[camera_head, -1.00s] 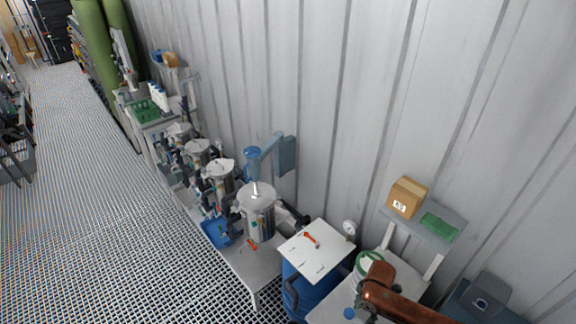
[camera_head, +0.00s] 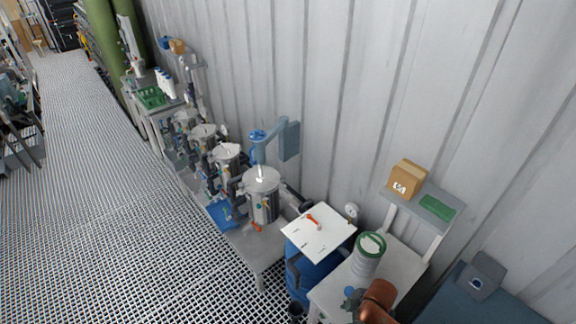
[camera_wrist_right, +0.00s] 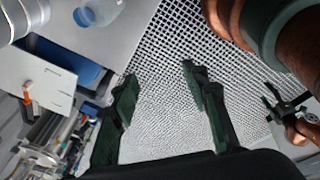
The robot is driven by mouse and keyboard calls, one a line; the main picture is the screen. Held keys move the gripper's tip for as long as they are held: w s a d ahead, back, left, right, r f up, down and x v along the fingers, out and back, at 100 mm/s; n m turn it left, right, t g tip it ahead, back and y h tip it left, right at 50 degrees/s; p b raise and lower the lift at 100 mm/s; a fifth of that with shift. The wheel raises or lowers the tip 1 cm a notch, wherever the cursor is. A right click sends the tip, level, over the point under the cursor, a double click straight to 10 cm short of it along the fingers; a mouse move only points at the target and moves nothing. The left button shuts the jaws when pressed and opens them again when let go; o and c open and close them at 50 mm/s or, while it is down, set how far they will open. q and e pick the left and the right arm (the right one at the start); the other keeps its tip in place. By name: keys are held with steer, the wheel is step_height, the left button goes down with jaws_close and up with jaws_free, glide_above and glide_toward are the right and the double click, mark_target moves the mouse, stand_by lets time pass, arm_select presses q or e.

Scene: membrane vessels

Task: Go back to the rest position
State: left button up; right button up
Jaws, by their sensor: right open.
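My right gripper (camera_wrist_right: 160,77) is open in the right wrist view, its two dark green fingers apart with only the floor grating between them. In the head view my copper right arm (camera_head: 378,300) shows at the bottom edge, beside the pale work table (camera_head: 398,262). The gripper there is mostly hidden or cut off. At the right of the wrist view a dark, branched gripper part (camera_wrist_right: 285,112) with copper links shows, probably my left gripper; its jaws cannot be made out. My left arm does not show in the head view.
A white container with a green rim (camera_head: 371,246) stands on the table near my arm. A blue drum with a white board (camera_head: 318,236) stands left of it. Steel vessels (camera_head: 262,190) line the wall. A clear bottle (camera_wrist_right: 98,12) shows in the wrist view. The left floor is open.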

steer(key=s+d+r+m+t+h, duration=0.2)
steer(key=s+d+m+h, duration=0.1)
steer(key=s+d+m, duration=1.35)
step_height(320, 180, down, 43)
steer(key=s+a+g+b, duration=0.1)
steer(key=a+b, duration=0.2)
steer(key=b, duration=1)
arm_select(q)
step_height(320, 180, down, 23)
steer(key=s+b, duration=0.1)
steer(key=b, duration=0.9)
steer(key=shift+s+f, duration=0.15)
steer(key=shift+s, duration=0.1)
arm_select(e)
steer(key=s+f+g, duration=0.1)
steer(key=s+f, duration=0.9)
steer(key=f, duration=0.3)
steer(key=s+f, duration=0.9)
steer(key=f, duration=0.5)
steer(key=shift+s+f+n+g+y, duration=0.3)
steer(key=shift+s+n+g, duration=0.05)
steer(key=shift+g, duration=0.05)
